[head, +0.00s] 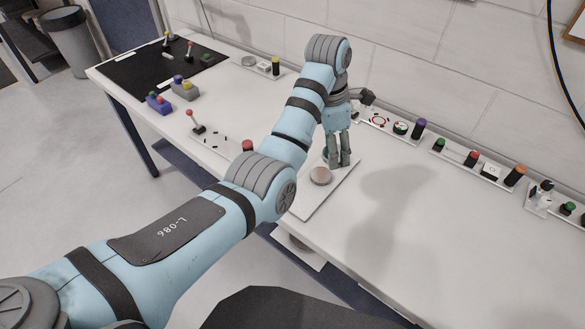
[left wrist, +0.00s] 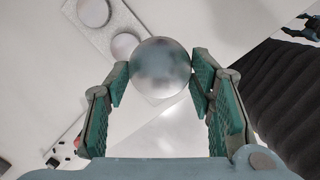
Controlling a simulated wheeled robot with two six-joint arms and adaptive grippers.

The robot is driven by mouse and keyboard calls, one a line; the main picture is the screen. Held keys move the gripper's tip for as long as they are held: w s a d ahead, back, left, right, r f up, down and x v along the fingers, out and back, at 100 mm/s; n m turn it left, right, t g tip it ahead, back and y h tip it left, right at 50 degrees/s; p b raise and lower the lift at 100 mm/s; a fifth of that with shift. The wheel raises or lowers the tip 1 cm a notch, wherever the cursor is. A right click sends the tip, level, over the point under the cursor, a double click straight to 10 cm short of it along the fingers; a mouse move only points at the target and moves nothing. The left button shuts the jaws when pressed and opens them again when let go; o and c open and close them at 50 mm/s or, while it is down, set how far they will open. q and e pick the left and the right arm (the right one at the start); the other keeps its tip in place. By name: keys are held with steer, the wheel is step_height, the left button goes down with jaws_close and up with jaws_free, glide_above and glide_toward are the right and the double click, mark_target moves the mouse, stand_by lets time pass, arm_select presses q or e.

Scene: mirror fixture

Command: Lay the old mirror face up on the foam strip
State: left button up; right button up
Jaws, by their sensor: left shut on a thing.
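My left gripper (head: 339,163) points down over the bench, beside a pale slab (head: 305,207) that bears a round silvery disc (head: 320,176). In the left wrist view the gripper (left wrist: 160,72) is shut on a round, shiny mirror (left wrist: 160,62), with one finger at each side of its rim. Its reflective face is turned to the wrist camera. Behind it, a pale speckled strip (left wrist: 72,14) bears two round discs, a farther one (left wrist: 93,12) and a nearer one (left wrist: 125,45). I cannot tell for sure whether this strip is foam.
The white bench (head: 400,240) is clear to the right of the slab. Trays with coloured knobs (head: 480,165) line the wall side. A black mat (head: 150,72) lies at the far left, near button boxes (head: 184,90) and a red-topped joystick (head: 196,122).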

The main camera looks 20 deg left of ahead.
arm_select(q)
steer(key=s+a+r+p, duration=0.2)
steer(key=a+r+p, duration=0.25)
steer(key=p, duration=0.25)
arm_select(e)
step_height(320, 180, up, 13)
steer(key=s+p, duration=0.2)
steer(key=p, duration=0.2)
arm_select(q)
steer(key=m+b, duration=0.1)
steer(key=b, duration=0.5)
glide_above(302, 198)
step_height(302, 198, down, 7)
steer(key=f+b, duration=0.1)
steer(key=f, duration=0.5)
steer(key=f+b, duration=0.1)
steer(key=f, duration=0.5)
steer(key=shift+s+a+f, duration=0.15)
steer(key=shift+a+f, duration=0.05)
arm_select(e)
step_height(302, 198, down, 8)
steer(key=shift+w, duration=0.4)
arm_select(q)
steer(key=shift+f, duration=0.15)
steer(key=o, duration=1.2)
